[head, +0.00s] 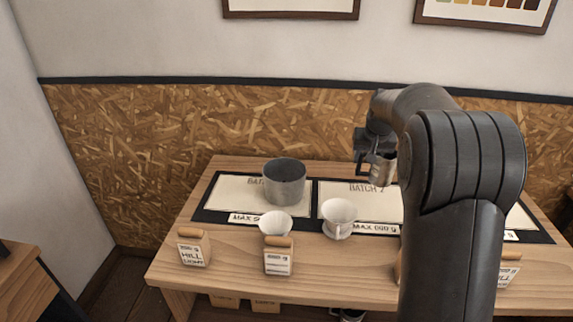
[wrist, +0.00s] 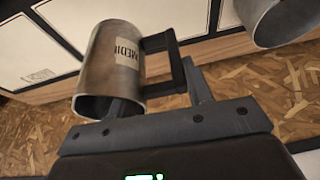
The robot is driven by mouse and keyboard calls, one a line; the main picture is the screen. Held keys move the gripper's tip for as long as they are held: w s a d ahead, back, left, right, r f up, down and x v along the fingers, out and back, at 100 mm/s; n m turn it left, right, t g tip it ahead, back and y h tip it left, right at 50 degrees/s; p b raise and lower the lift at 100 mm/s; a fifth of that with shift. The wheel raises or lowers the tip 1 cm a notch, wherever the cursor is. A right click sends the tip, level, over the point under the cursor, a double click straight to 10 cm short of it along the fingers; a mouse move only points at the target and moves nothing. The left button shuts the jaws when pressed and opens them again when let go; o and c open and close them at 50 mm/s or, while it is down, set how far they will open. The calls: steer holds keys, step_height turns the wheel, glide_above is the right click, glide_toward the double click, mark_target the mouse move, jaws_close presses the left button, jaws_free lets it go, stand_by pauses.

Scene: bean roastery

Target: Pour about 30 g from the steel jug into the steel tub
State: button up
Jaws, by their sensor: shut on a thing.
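The steel jug (head: 382,168) is small and grey, held above the work table near the Batch 2 area. In the wrist view the jug (wrist: 112,62) shows a pale label reading "MEDI", a dark handle and part of its rim; its contents are hidden. My gripper (head: 364,152) is shut on the jug; in the wrist view its fingers (wrist: 160,92) are at the handle side. The steel tub (head: 285,183) stands upright on the left batch mat, left of the jug and lower. The tub (wrist: 275,18) is cut off at the upper right in the wrist view.
Two white cups (head: 275,224) (head: 340,217) stand in front of the tub and to its right. Labelled blocks with wooden tops (head: 194,248) (head: 278,258) line the table's front edge (head: 230,290). An OSB wall panel (head: 180,130) rises behind. My arm hides the table's right part.

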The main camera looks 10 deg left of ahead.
steer(key=r, duration=0.2)
steer(key=a+r, duration=0.1)
steer(key=shift+w, duration=0.35)
steer(key=w+a+r+n+y, duration=0.15)
steer(key=w+a, duration=0.25)
steer(key=a, duration=0.6)
steer(key=w+a+n, duration=0.3)
steer(key=w+a, duration=0.2)
steer(key=a, duration=0.5)
steer(key=s+a+f+n+g+y, duration=0.1)
steer(key=s+a+n, duration=0.15)
steer(key=a, duration=0.85)
steer(key=s+a+f+n+g, duration=0.1)
steer(key=s+a+n, duration=0.15)
steer(key=a, duration=0.75)
step_height(320, 180, down, 11)
steer(key=w, duration=0.1)
steer(key=shift+r, duration=0.15)
steer(key=shift+d, duration=0.1)
